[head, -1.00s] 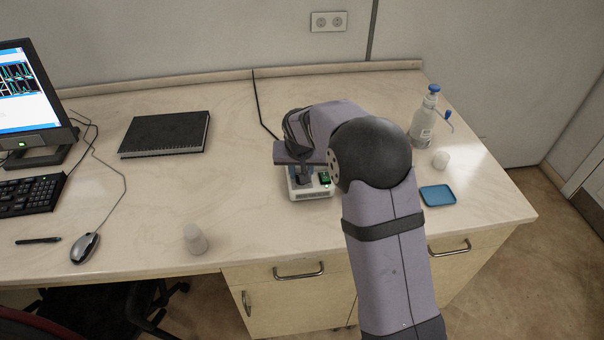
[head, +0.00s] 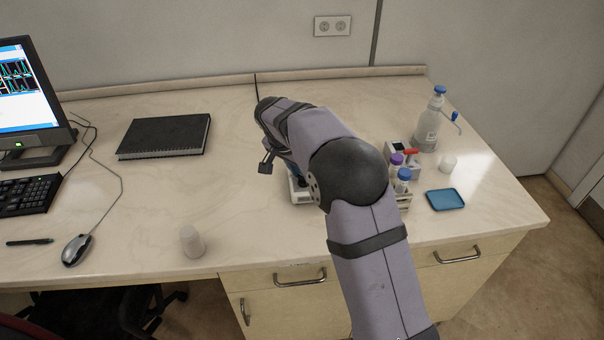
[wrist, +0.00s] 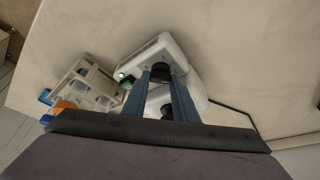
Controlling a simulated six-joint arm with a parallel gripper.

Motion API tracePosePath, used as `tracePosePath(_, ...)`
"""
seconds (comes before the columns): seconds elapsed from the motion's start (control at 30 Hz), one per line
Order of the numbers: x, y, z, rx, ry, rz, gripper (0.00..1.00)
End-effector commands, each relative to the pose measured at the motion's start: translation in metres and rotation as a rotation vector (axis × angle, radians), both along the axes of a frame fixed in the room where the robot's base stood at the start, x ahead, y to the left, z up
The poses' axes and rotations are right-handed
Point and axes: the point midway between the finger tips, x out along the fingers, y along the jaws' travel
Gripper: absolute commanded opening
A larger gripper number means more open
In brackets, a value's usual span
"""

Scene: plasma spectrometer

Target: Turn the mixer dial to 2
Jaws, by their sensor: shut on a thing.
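The mixer is a small white device (wrist: 135,62) on the bench. In the head view only part of its white body (head: 298,196) shows, left of and below my arm. Its black dial (wrist: 162,73) is on the mixer's front face in the wrist view. My gripper (wrist: 160,74) has its two blue fingers on either side of the dial and is shut on it. A green display or switch (wrist: 127,81) sits beside the dial. A second dark round part shows between the fingers, closer to the gripper. The dial's marks and setting cannot be read. In the head view the fingertips are mostly hidden.
A rack with capped tubes (head: 401,192) stands right of my arm, near a blue tray (head: 445,199), a white cup (head: 448,162) and a dispenser bottle (head: 428,125). A white bottle (head: 192,242) stands front left. A black notebook (head: 165,136) lies behind on clear bench.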

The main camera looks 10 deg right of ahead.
Motion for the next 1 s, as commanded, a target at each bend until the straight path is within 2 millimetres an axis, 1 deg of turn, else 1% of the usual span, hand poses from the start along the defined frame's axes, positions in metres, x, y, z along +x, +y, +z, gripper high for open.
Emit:
tracePosePath(0.37, -0.001, 0.001, 0.0, 0.003, 0.002, -0.004, 0.03)
tracePosePath(0.4, -0.001, 0.001, -0.001, 0.003, 0.002, -0.004, 0.33)
tracePosePath(0.77, 0.0, 0.001, 0.001, 0.002, 0.0, -0.004, 0.34)
tracePosePath(0.87, -0.002, 0.003, 0.007, 0.002, -0.002, -0.003, 0.34)
tracePosePath(1.0, -0.006, 0.008, 0.021, 0.003, -0.002, -0.003, 0.34)
